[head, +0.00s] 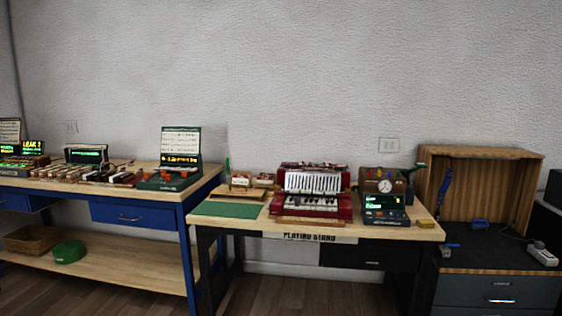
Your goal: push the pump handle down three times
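A small dark green upright piece with a wider top (416,172) stands at the right end of the playing stand, beside a brown box with a round white gauge (384,185). It looks like the pump handle, raised above the bench top, but it is too small to be certain. A dark unit with a green lit display (384,203) sits in front of the gauge box. A red accordion (312,206) lies to the left of it. My gripper is not in view.
The playing stand's wooden top (425,232) has a green mat (230,210) at left. A blue-legged bench (185,205) with lit displays stands further left. A dark cabinet (500,292) with an open wooden box (490,183) stands right. Floor (300,296) shows in front.

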